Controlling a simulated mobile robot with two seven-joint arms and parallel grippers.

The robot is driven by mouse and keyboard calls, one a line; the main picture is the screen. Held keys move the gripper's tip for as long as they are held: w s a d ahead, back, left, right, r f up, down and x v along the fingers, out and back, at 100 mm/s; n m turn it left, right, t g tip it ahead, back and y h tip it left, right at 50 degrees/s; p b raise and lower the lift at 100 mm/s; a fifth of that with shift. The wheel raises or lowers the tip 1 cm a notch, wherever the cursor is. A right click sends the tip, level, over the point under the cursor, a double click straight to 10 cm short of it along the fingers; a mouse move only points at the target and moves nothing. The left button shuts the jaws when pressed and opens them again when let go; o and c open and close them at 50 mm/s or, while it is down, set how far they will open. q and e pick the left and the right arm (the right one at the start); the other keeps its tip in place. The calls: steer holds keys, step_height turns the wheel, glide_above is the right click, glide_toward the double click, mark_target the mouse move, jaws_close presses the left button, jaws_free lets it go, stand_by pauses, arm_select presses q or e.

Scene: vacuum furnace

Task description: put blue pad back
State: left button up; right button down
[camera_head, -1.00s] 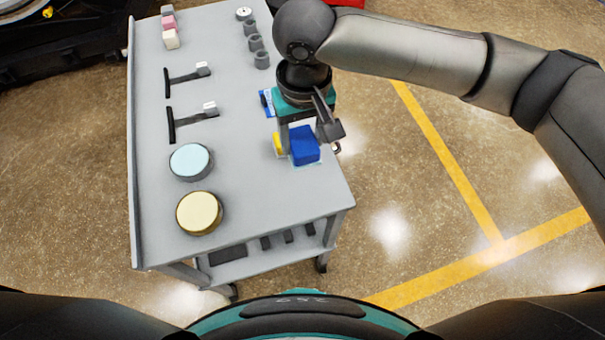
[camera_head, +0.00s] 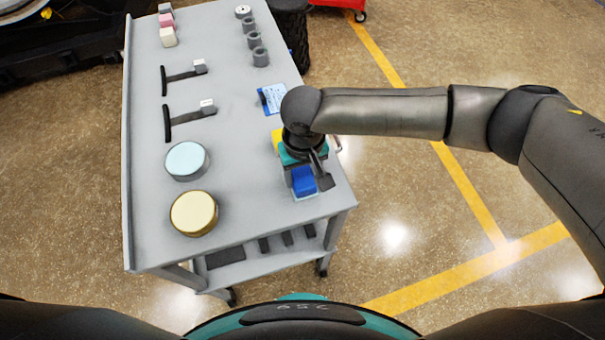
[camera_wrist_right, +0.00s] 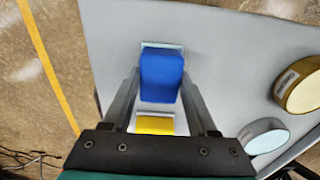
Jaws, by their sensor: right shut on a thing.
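The blue pad (camera_head: 303,181) is at the near right corner of the grey cart top, and it also shows in the right wrist view (camera_wrist_right: 161,76). My right gripper (camera_head: 307,182) is shut on it, with a finger on each side. A pale blue edge (camera_wrist_right: 162,44) shows beside the pad; I cannot tell whether it is part of the pad or a spot under it. Whether the pad touches the cart top is unclear. A yellow pad (camera_wrist_right: 155,124) lies just behind it, partly hidden by my gripper in the head view. My left gripper is not in view.
On the grey cart (camera_head: 240,160) stand a pale blue round tin (camera_head: 186,160) and a cream round tin (camera_head: 194,212) to the left. Two black-handled tools, a blue-and-white card (camera_head: 273,99), several grey cups and small blocks are farther back. The middle is clear.

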mark_target(303, 179)
steer(key=shift+c, duration=0.9)
jaws_free()
step_height(303, 179, up, 12)
steer(key=p, duration=0.2)
steer(key=shift+s, duration=0.25)
